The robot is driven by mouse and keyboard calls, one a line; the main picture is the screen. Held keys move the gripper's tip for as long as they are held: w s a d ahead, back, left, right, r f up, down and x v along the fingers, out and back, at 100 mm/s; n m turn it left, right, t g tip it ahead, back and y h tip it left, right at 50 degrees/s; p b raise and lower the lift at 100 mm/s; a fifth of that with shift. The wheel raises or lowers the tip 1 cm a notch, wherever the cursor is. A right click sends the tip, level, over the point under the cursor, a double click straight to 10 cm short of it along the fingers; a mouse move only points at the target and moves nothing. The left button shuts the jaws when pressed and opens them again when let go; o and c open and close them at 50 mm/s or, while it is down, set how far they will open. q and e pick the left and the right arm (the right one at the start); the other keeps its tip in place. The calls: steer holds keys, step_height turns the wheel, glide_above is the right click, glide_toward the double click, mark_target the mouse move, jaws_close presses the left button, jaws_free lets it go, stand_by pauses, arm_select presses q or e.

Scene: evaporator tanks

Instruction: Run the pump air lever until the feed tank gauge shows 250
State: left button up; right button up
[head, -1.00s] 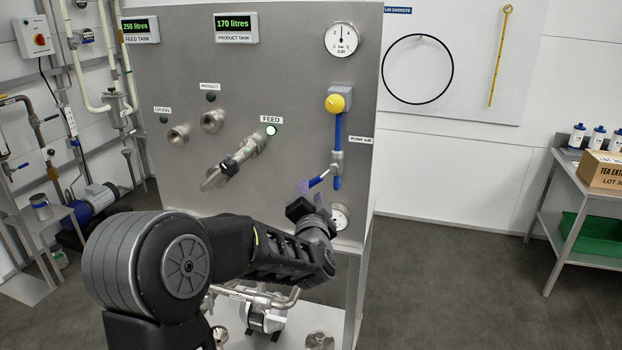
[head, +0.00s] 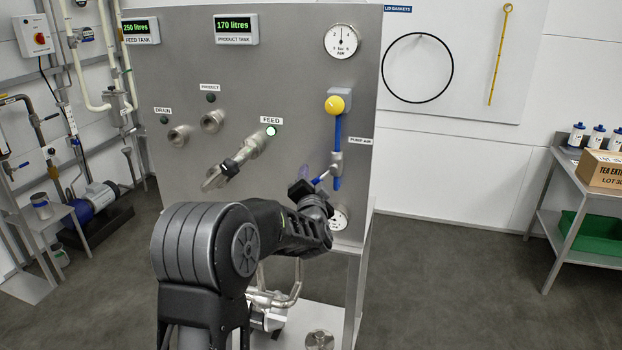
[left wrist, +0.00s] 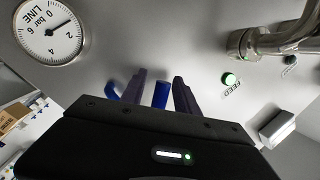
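The feed tank gauge (head: 141,29) reads 250 litres on a green display at the panel's upper left. The blue pump air lever (head: 322,178) sticks out down and left from the valve (head: 337,161), beside the PUMP AIR label. My left gripper (head: 304,188) is at the lever's free end. In the left wrist view, its two dark fingers (left wrist: 159,92) stand apart on either side of a blue bar (left wrist: 161,95), with narrow gaps showing; the gripper looks open. My right gripper is out of view.
The product tank gauge (head: 234,28) reads 170 litres. The FEED lamp (head: 271,131) glows. The air dial (head: 341,41) sits above a yellow knob (head: 335,104). The line dial (left wrist: 48,31) is close to my gripper. A feed pipe (head: 222,174) juts from the panel.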

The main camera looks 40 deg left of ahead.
arm_select(q)
jaws_close()
stand_by(1.4)
